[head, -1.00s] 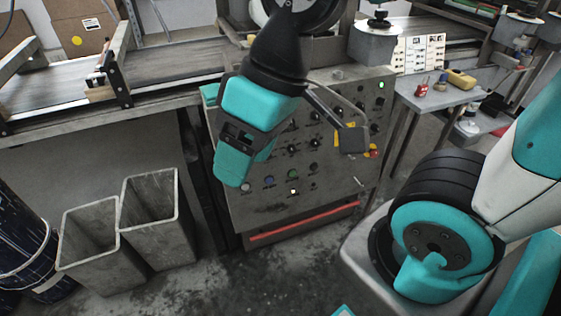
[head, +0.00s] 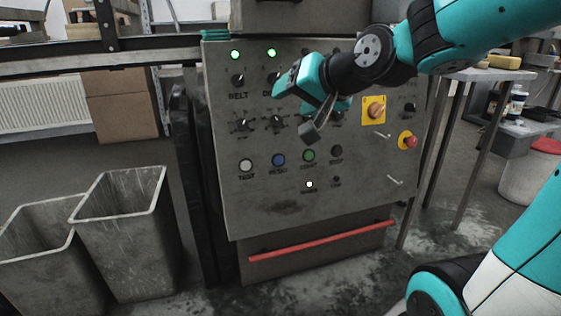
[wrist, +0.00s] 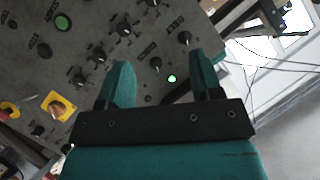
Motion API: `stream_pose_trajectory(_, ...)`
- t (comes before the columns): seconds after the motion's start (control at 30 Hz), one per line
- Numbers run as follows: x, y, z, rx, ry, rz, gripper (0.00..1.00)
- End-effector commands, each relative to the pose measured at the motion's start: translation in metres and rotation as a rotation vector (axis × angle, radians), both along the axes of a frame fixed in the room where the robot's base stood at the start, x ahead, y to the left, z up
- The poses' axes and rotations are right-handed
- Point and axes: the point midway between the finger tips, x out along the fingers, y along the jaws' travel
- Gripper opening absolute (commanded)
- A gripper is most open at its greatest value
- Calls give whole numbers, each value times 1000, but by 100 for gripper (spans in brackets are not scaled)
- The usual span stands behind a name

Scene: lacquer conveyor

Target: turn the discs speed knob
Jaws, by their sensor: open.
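The control panel (head: 222,130) is grey, with dark knobs and coloured buttons. The discs knob (head: 270,78) is a dark pointer knob in the top row, right of the belt knob (head: 238,80). In the wrist view the discs knob (wrist: 155,63) shows between the fingertips in the picture, and the belt knob (wrist: 185,38) is near the right one. My gripper (wrist: 160,62) is open and empty in front of the panel. I see no contact with the knob; the remaining distance is hard to tell.
Green lamps (head: 235,54) are lit above the knobs. A yellow-backed switch (head: 374,110) and a red stop button (head: 408,141) are at the panel's right. A red bar (head: 320,241) runs below. Grey bins (head: 120,235) stand left. A side table (head: 470,75) stands right.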

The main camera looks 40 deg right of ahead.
Motion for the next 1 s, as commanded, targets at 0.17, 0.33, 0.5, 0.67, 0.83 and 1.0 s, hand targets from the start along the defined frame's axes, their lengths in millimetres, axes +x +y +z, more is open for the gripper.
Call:
stream_pose_trajectory(0.17, 5, -42, -52, 32, -106, -142, 59)
stream_pose_trajectory(0.33, 5, -62, -62, 47, -165, -209, 59)
stream_pose_trajectory(0.5, 11, -68, -64, 52, -180, -225, 59)
stream_pose_trajectory(0.67, 35, -68, -73, 53, -178, -221, 59)
stream_pose_trajectory(0.83, 72, -72, -86, 52, -178, -222, 59)
stream_pose_trajectory(1.0, 109, -76, -98, 52, -178, -222, 59)
